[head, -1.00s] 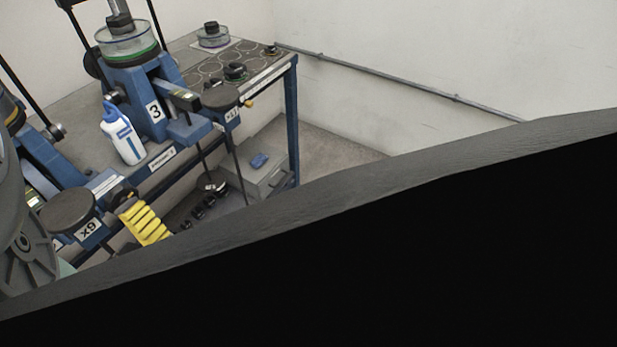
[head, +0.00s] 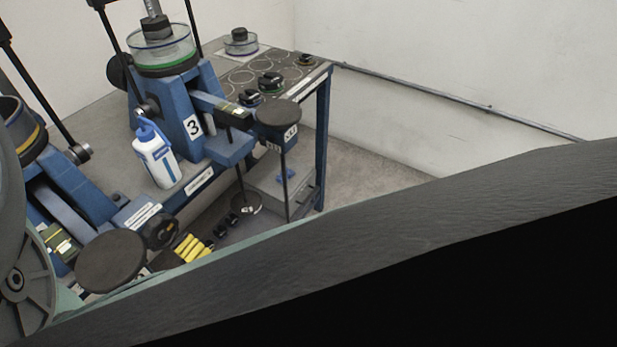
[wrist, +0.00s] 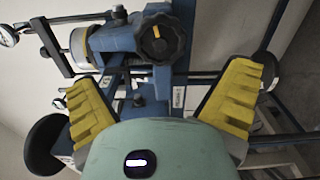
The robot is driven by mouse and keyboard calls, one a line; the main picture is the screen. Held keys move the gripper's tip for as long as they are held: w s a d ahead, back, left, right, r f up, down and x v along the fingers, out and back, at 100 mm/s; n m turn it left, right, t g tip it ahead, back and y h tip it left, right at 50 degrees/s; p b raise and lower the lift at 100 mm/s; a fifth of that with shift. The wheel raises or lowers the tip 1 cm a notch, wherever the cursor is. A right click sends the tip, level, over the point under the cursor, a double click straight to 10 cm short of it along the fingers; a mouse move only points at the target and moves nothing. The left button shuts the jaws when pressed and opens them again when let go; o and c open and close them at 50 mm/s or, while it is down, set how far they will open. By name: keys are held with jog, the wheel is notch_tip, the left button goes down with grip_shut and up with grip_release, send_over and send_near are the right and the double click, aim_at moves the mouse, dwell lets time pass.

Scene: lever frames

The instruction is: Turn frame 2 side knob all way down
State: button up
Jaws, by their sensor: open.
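A blue lever frame stands at the left of the head view, cut by my arm; its number is not readable there. A black side knob (head: 160,231) is at its front end. In the wrist view a black lobed knob (wrist: 160,38) with an orange mark, pointing roughly upward, sits on a blue frame (wrist: 115,40). My gripper (wrist: 162,78) is open, with yellow ribbed fingers spread on either side below the knob. The knob is ahead of the fingers, with nothing held. In the head view only part of the yellow fingers (head: 190,248) shows, below and right of the knob.
Frame 3 (head: 184,110) stands to the right with a white-blue bottle (head: 155,158) beside it. A dark round disc (head: 110,260) is close in front of the left frame, another (head: 278,112) by frame 3. Dark weights lie below. A grey box (head: 280,190) is under the bench.

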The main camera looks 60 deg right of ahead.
aim_at(165, 235)
jog(key=w, duration=0.3)
jog(key=w+b, duration=0.1)
jog(key=w, duration=0.4)
jog(key=shift+w+a, duration=0.25)
jog(key=shift+w, duration=0.25)
jog(key=shift+c, duration=0.4)
jog(key=shift+s, duration=0.1)
jog(key=c, duration=1.2)
jog(key=shift+o, duration=0.2)
